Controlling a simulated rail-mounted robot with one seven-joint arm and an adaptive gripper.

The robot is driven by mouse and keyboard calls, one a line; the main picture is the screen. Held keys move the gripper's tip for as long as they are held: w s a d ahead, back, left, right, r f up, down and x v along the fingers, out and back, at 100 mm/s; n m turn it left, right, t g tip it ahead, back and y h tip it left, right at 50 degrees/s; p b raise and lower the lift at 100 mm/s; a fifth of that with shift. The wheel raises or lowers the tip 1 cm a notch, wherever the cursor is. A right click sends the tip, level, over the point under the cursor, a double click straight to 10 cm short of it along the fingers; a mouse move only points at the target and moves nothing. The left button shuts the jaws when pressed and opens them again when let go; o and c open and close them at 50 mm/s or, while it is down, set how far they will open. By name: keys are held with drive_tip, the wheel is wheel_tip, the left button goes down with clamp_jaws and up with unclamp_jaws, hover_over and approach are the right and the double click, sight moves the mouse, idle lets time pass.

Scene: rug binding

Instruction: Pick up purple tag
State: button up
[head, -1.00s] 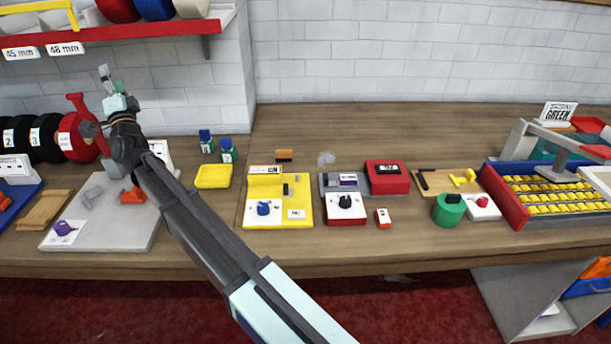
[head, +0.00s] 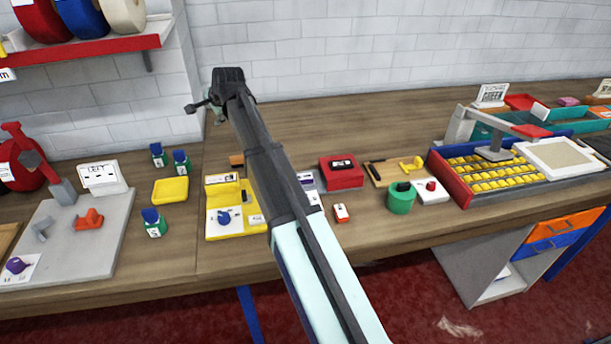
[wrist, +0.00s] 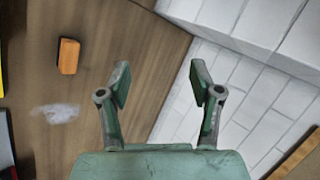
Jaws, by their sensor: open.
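I cannot pick out a purple tag for certain. A small pinkish-purple piece (head: 568,101) lies at the far right back, near the teal trays. A purple knob-like piece (head: 16,265) is on a white card at the far left. A purple-marked label (head: 305,179) shows partly behind my arm. My gripper (wrist: 160,82) is open and empty in the wrist view, its green fingers apart above the back of the bench, facing the wall. In the head view it is mostly hidden by my wrist. None of the purple things shows in the wrist view.
An orange-brown block (wrist: 68,56) lies left of my gripper. The bench also holds a yellow device (head: 236,225), red box (head: 341,173), green cylinder (head: 400,199) and blue-red crate (head: 463,189) of yellow pieces. The bench back, right of my arm, is clear.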

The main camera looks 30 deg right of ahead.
drive_tip(key=s+d+f+m+g+h, duration=0.1)
drive_tip(key=s+d+m+g, duration=0.25)
drive_tip(key=s+d, duration=0.65)
drive_tip(key=m+g+p, duration=0.2)
drive_tip(key=m+g, duration=0.1)
drive_tip(key=g, duration=0.3)
approach(307, 176)
drive_tip(key=f+p, duration=0.3)
drive_tip(key=shift+a+f+t+h, duration=0.25)
drive_tip(key=shift+a+f+h, duration=0.1)
drive_tip(key=shift+a+h, duration=0.05)
drive_tip(key=shift+s+d+f+p, duration=0.1)
drive_tip(key=shift+f+p, duration=0.55)
drive_tip(key=shift+f, duration=0.65)
drive_tip(key=shift+s+d+f+p, duration=0.1)
drive_tip(key=shift+f+p, duration=0.55)
drive_tip(key=shift+f, duration=0.7)
drive_tip(key=c, duration=1.1)
drive_tip(key=shift+r, duration=0.1)
